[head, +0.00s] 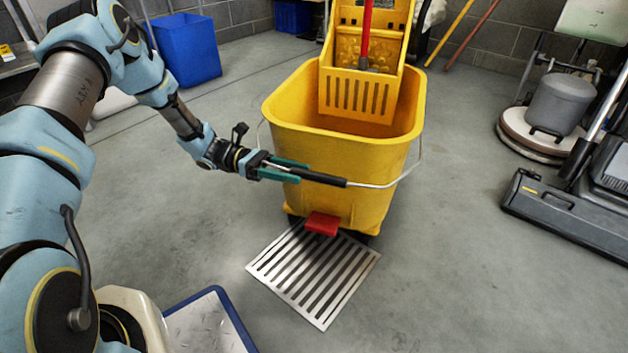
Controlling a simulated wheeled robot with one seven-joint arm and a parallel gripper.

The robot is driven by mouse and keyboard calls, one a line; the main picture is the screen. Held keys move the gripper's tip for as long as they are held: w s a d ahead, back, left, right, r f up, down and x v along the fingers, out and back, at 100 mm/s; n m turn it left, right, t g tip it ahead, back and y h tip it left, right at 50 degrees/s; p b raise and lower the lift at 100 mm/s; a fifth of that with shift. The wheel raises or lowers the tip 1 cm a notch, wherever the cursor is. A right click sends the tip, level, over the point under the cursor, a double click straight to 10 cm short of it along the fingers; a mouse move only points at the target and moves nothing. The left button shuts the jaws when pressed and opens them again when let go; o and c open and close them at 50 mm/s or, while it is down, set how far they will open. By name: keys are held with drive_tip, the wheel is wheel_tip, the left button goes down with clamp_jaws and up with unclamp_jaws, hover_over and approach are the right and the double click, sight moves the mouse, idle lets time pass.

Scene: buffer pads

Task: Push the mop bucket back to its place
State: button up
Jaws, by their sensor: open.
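The yellow mop bucket (335,165) stands upright on the floor in the middle of the head view. Its yellow wringer (358,92) sits at the back, with a red mop pole (366,35) rising from it. A wire handle with a black grip (320,179) hangs across the bucket's front. A red pedal (322,224) sticks out low at the front. My gripper (288,169) is open at the left end of the black grip, with its green fingers close around that end. I cannot tell whether they touch it.
A slotted metal floor drain (315,275) lies directly in front of the bucket, its far edge partly hidden by it. Floor machines (555,110) and a dark grey cleaner head (560,212) stand at right. A blue bin (186,50) is at back left.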

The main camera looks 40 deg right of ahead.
sight(315, 177)
drive_tip(key=shift+b+x, duration=0.65)
drive_tip(key=shift+x, duration=2)
clamp_jaws()
